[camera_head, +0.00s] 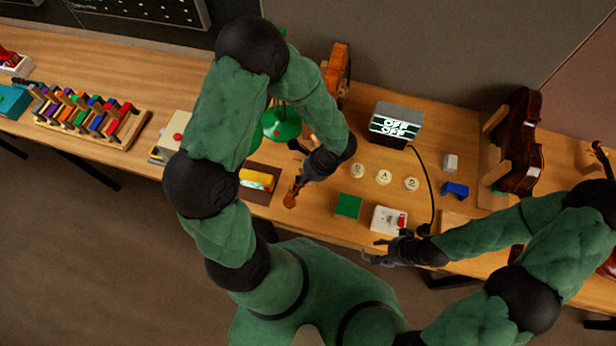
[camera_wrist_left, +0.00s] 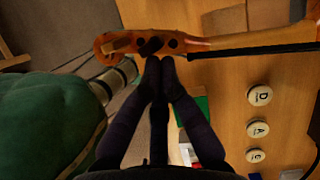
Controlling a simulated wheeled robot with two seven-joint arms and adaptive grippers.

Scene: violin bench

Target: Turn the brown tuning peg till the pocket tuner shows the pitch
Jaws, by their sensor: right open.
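In the head view, the orange-brown scroll and pegbox (camera_head: 291,194) of a violin show at the bench's front, below my left gripper (camera_head: 296,182). In the left wrist view, the pegbox (camera_wrist_left: 112,42) and neck lie across the top, with dark pegs (camera_wrist_left: 151,46) on it. The left fingertips (camera_wrist_left: 160,66) are close together right beside a dark peg. Whether they grip it I cannot tell, nor which peg is the brown one. My right gripper (camera_head: 377,252) is open and empty at the bench's front edge.
A white box with a red part (camera_head: 388,220) stands close to my right gripper. A green block (camera_head: 348,206), lettered discs (camera_head: 384,177), a blue piece (camera_head: 454,190) and a cable (camera_head: 430,180) lie on the bench. Another violin (camera_head: 520,150) stands at right. A coloured block rack (camera_head: 90,115) is far left.

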